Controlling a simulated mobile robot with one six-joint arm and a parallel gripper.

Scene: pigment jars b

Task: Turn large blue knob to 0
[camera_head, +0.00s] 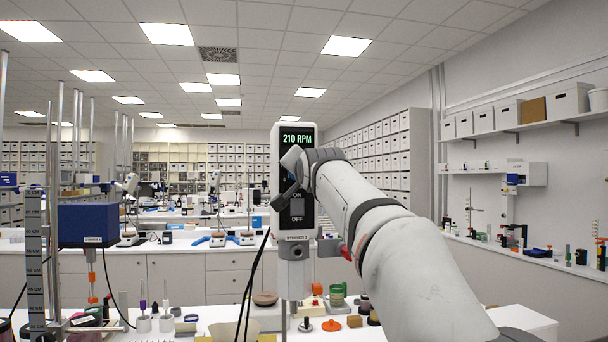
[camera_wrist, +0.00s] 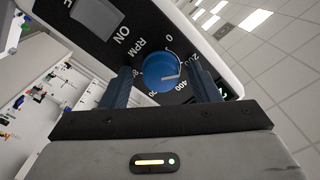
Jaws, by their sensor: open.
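The large blue knob (camera_wrist: 163,72) sits on the dark front panel of a white stirrer. A white pointer line on it points right, toward the 200 and 400 side of its printed scale; the 0 is at the top. My gripper (camera_wrist: 160,76) is open, with one finger on each side of the knob; I cannot tell whether they touch it. In the head view, my gripper (camera_head: 290,167) is in front of the stirrer's (camera_head: 306,133) upper panel and hides the knob. The green display (camera_head: 297,139) reads 210 RPM.
An ON/OFF rocker switch (camera_head: 297,208) is below my gripper on the same panel. Jars and small tools stand on the bench (camera_head: 225,317) below. A blue-headed device (camera_head: 86,223) stands at left. Black cables (camera_head: 252,280) hang left of the stirrer.

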